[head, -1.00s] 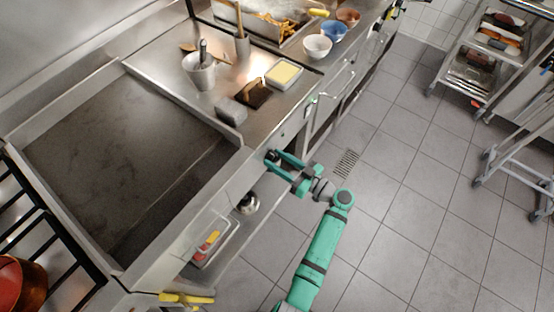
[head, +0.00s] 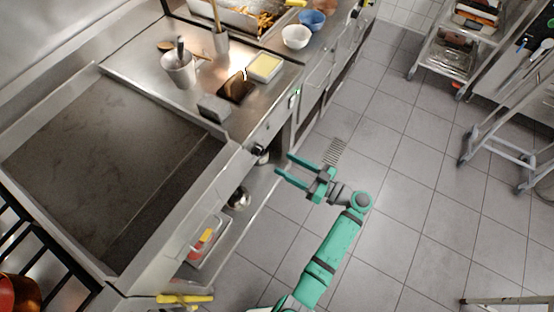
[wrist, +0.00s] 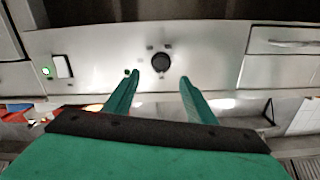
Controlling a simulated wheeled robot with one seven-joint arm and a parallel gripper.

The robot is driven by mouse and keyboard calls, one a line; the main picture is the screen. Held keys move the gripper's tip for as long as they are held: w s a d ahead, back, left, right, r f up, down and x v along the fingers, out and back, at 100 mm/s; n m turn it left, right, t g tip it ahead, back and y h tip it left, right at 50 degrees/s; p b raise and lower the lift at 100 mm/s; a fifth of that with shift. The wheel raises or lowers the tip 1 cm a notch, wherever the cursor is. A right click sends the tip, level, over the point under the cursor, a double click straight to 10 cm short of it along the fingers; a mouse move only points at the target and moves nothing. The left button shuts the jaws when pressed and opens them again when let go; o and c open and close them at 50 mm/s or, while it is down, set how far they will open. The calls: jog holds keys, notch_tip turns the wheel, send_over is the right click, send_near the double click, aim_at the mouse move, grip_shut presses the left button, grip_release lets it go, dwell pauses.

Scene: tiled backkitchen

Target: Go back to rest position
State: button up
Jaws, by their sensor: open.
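My gripper (head: 283,165) is green with two long fingers. It is open and empty, over the floor just in front of the griddle counter. In the wrist view my gripper (wrist: 160,88) points at the counter's steel front panel, with a black knob (wrist: 161,62) showing above and between the fingertips. The fingers are apart from the knob. The knob also shows in the head view (head: 258,150), left of the fingertips. A small green light (wrist: 46,71) is on the panel at the left.
The flat griddle (head: 110,150) fills the left. On the counter behind stand a utensil pot (head: 179,72), a yellow-filled tray (head: 265,67) and bowls (head: 295,37). A shelf below holds a tray with red and yellow items (head: 205,243). Carts (head: 450,55) stand at the right; the tiled floor between is clear.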

jog(key=shift+s+d, duration=0.35)
jog(key=shift+d, duration=0.2)
